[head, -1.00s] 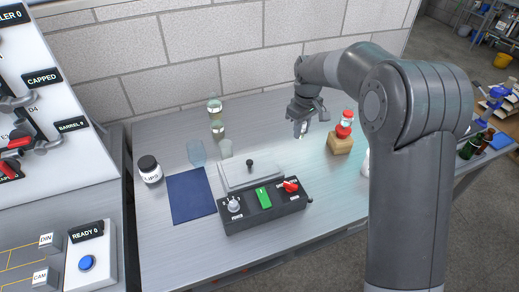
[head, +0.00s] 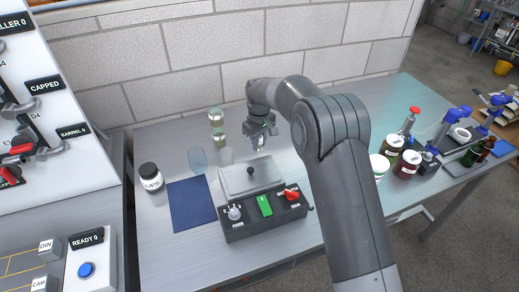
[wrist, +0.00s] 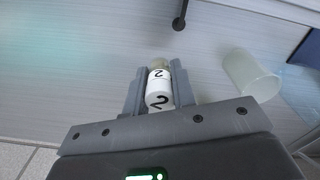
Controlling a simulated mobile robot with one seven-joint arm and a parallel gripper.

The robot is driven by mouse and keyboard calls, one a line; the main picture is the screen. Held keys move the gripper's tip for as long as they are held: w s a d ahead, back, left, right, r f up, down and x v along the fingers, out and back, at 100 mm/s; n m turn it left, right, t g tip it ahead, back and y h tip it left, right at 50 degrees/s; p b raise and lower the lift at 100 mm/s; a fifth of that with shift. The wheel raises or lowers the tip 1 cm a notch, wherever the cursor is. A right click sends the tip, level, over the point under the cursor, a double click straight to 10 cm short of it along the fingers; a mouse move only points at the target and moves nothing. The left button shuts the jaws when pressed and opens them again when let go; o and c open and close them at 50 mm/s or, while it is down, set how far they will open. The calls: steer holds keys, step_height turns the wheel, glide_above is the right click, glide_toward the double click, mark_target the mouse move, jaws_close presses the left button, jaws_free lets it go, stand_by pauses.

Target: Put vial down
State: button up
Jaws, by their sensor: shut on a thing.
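My gripper (head: 261,143) is above the metal table, just behind the lidded device, in the head view. In the wrist view, my gripper (wrist: 157,76) is shut on a small pale vial (wrist: 158,89), which lies between the two grey fingers and bears the figure 2 on its white label and again above it. In the head view the vial is too small and covered to make out clearly. Whether its lower end touches the table cannot be told.
The device (head: 256,225) with a black-knobbed lid stands in front of my gripper. Brown jars (head: 407,164) stand right of my arm.

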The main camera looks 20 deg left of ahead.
mark_target(260, 149)
steer(key=shift+f, duration=1.8)
steer(key=shift+f, duration=0.15)
steer(key=o, duration=1)
step_height(260, 149, up, 12)
steer(key=shift+f, duration=0.2)
steer(key=shift+r, duration=0.35)
